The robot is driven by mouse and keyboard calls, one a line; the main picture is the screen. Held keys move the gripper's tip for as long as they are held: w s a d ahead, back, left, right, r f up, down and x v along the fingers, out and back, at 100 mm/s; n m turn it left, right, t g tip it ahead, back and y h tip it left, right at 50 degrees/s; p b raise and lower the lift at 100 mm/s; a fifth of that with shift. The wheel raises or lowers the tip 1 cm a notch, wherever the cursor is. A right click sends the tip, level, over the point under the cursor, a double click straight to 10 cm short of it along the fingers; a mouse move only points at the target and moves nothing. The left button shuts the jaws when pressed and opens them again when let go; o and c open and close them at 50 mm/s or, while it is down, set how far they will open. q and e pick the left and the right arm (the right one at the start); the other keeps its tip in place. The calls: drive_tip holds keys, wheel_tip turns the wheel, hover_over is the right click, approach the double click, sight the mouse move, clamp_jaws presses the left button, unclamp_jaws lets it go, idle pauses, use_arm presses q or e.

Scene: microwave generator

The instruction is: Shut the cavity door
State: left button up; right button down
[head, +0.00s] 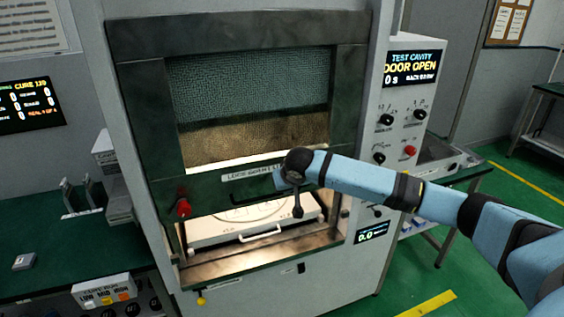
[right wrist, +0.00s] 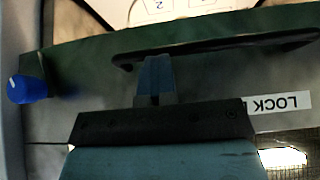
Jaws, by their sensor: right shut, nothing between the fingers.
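The cavity door (head: 254,107) is a dark green frame with a mesh window. It is partly raised, and an opening below its bottom rail shows a white tray inside. The display (head: 412,68) reads DOOR OPEN. A black bar handle (right wrist: 225,42) on the door's bottom rail shows in the right wrist view, which sees the rail upside down. My right gripper (head: 298,211) is at the rail, right of the LOCK label. In the right wrist view its shut, empty fingers (right wrist: 156,72) overlap the handle near one end. I cannot tell if they touch it. My left gripper is out of view.
The white tray (head: 262,231) with a handle lies in the lit cavity below the door. A red knob (head: 183,207) is at the rail's left end, and a blue knob (right wrist: 27,88) at its other end.

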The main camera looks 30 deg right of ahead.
wheel_tip(320, 180, down, 26)
drive_tip(key=b, duration=0.5)
drive_tip(key=shift+r, duration=0.2)
drive_tip(key=shift+f, duration=0.1)
drive_tip(key=shift+s, duration=0.1)
